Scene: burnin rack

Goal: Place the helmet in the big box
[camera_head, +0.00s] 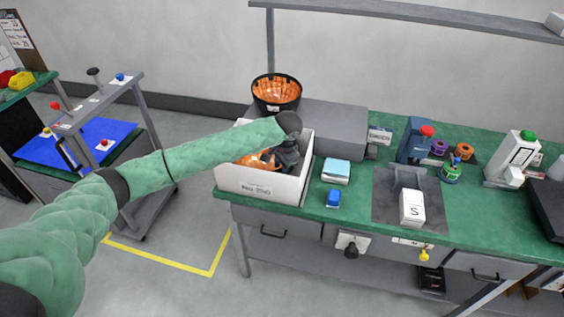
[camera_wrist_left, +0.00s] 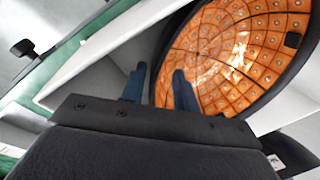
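The big box (camera_head: 258,184) is a white open carton at the table's front left edge. Its wall also shows in the left wrist view (camera_wrist_left: 95,65). Inside it is an orange-lined, black-rimmed round thing, which looks like the helmet (camera_head: 252,161); its tiled hollow inside faces the left wrist camera (camera_wrist_left: 235,50). My left gripper (camera_head: 288,160) points down into the box. Its two blue fingers (camera_wrist_left: 160,88) are apart, with the dark rim seeming to run between them; contact cannot be told. My right gripper is not in view.
A grey cart (camera_head: 100,110) stands left, across open floor.

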